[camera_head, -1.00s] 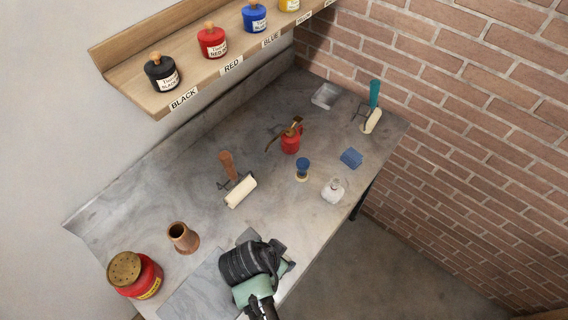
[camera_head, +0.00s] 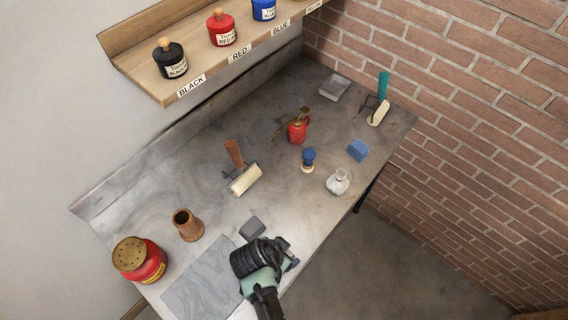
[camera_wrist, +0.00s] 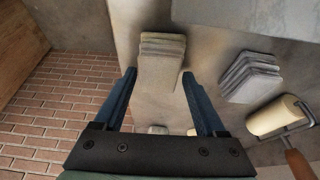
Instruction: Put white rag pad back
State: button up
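In the wrist view a pale layered pad (camera_wrist: 161,60), which looks like the white rag pad, lies on the grey worktop. It appears between and just beyond my fingertips. My gripper (camera_wrist: 158,77) is open, with one blue finger to each side and nothing held; I cannot tell whether the fingers are level with the pad. A darker grey layered pad (camera_wrist: 250,78) lies to its right, apart from it, and shows in the head view (camera_head: 252,228). In the head view my gripper (camera_head: 280,250) is over the near edge of the worktop, and the pale pad is not clearly visible.
A white roller with a brown handle (camera_wrist: 275,116) lies beyond the grey pad. A flat grey slab (camera_head: 203,282), a red can (camera_head: 140,262) and a brown pot (camera_head: 187,225) are left of my gripper.

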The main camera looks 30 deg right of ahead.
jog(key=shift+o, duration=0.8)
